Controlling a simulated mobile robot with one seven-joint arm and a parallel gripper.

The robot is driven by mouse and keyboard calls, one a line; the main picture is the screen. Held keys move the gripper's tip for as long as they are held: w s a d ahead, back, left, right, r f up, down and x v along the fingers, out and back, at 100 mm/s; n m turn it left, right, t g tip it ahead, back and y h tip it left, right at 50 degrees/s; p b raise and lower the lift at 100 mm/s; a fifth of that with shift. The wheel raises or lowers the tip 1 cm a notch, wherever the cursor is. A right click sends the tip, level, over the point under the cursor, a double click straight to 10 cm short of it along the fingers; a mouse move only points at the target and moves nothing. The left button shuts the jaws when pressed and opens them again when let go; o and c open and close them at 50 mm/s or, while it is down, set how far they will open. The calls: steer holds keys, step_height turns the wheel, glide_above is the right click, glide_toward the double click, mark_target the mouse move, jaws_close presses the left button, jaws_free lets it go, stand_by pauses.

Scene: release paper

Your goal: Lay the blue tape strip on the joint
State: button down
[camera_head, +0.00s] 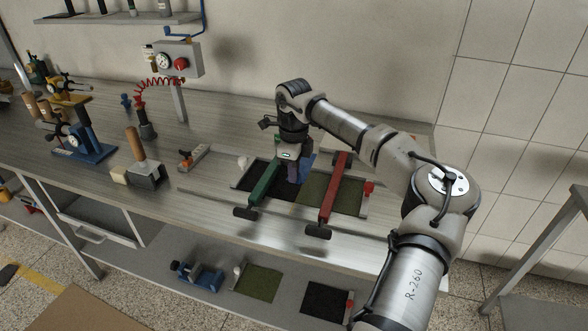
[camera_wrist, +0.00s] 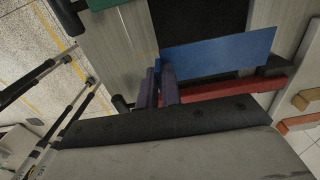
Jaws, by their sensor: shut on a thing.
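My gripper (camera_head: 293,178) is over the work between two clamping bars. In the wrist view its fingers (camera_wrist: 160,90) are shut on the edge of the blue tape strip (camera_wrist: 220,54), which stretches out flat to the right. In the head view part of the blue strip (camera_head: 308,163) shows behind the gripper. A black sheet (camera_head: 281,196) and an olive sheet (camera_head: 346,194) lie side by side on the bench. The joint between them is partly hidden by the gripper. I cannot tell whether the strip touches the sheets.
A green bar (camera_head: 263,189) crosses the black sheet and a red bar (camera_head: 334,189) crosses the olive sheet, one on each side of my gripper. A wooden-handled tool (camera_head: 145,170) stands to the left. The bench front (camera_head: 215,208) is clear.

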steer(key=shift+f+b, duration=1.7)
steer(key=shift+f, duration=1.2)
steer(key=shift+f+b, duration=0.3)
steer(key=shift+f, duration=0.15)
steer(key=c, duration=1.5)
jaws_free()
steer(key=shift+r, duration=0.1)
